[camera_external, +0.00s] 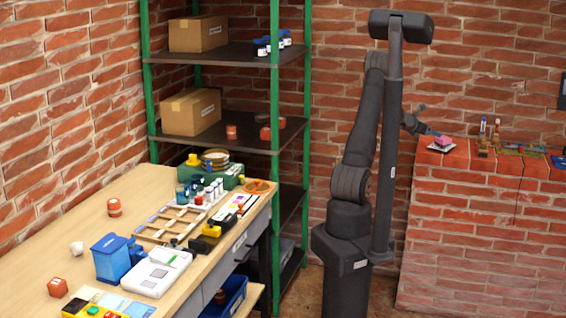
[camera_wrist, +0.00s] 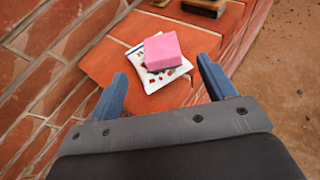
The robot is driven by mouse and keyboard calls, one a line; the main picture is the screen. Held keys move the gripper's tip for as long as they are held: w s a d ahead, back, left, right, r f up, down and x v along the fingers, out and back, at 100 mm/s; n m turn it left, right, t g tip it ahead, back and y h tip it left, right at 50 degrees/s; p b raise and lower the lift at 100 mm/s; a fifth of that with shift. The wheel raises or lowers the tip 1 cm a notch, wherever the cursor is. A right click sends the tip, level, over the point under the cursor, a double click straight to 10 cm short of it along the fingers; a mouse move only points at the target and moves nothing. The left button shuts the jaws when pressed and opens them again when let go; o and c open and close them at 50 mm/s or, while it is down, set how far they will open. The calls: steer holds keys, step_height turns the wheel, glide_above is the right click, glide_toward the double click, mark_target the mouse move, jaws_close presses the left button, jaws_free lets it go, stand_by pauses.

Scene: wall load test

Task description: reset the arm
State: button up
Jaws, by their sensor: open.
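My gripper (camera_wrist: 160,92) is open in the wrist view, its two blue fingers spread wide with nothing held. Beyond the fingertips, a pink block (camera_wrist: 162,51) sits on a white packet with dark red marks (camera_wrist: 168,77), on top of the low brick wall (camera_wrist: 105,62). The fingers are apart from the block. In the external view my gripper (camera_external: 436,132) is small, at the left end of the same wall, close to the pink block (camera_external: 443,142).
Small bottles and tools (camera_external: 490,140) stand farther right on the brick wall. A green-post shelf (camera_external: 215,130) with boxes stands left of my arm. A cluttered wooden workbench (camera_external: 135,215) fills the lower left. Open floor (camera_wrist: 285,85) lies right of the wall in the wrist view.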

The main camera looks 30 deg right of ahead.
mark_target(445, 138)
steer(key=x, duration=1.2)
steer(key=shift+d, duration=0.1)
steer(key=shift+r, duration=1.1)
